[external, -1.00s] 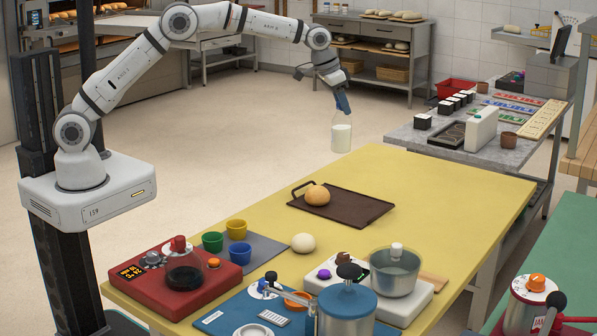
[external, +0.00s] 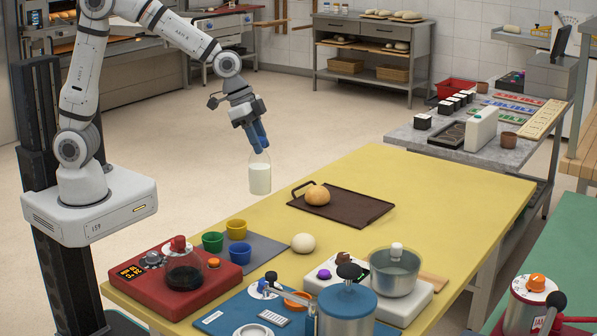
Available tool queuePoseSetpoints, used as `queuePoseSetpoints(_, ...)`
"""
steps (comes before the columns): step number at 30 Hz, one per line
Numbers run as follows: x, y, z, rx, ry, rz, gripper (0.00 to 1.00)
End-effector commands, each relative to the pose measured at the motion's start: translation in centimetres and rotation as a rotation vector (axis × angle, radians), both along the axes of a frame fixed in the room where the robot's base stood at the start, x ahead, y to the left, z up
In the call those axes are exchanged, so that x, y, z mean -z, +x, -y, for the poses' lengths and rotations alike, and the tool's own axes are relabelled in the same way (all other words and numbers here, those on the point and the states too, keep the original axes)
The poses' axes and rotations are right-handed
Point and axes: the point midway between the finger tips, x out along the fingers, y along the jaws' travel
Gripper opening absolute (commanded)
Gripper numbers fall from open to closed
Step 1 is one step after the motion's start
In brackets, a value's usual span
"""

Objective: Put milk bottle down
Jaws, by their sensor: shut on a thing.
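The milk bottle (external: 260,177) is clear glass with white milk in its lower part. It hangs upright in the external view, left of the dark tray. My gripper (external: 260,148) has blue fingers and is shut on the bottle's top from above. The bottle's base appears clear of any surface, near the left edge of the yellow table (external: 430,195). I cannot tell whether it is over the tabletop or just beside it.
A dark tray (external: 362,206) with a bread roll (external: 317,195) lies right of the bottle. Nearer are green (external: 213,242) and yellow (external: 237,229) cups, a dough ball (external: 303,243), a red appliance (external: 150,283) and a mixing pot (external: 394,270). The table's far right part is clear.

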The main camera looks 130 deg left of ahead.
Motion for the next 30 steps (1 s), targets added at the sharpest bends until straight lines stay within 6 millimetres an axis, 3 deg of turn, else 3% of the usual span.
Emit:
queuePoseSetpoints(4,2.8,0.0,0.0,-0.001,-0.003,-0.004,0.00)
queuePoseSetpoints(18,7.8,0.0,-0.1,-0.002,-0.002,-0.003,0.00)
queuePoseSetpoints(29,8.3,0.0,-0.1,-0.001,0.001,0.000,0.00)
queuePoseSetpoints(30,8.1,0.0,-0.1,-0.001,0.000,-0.001,0.34)
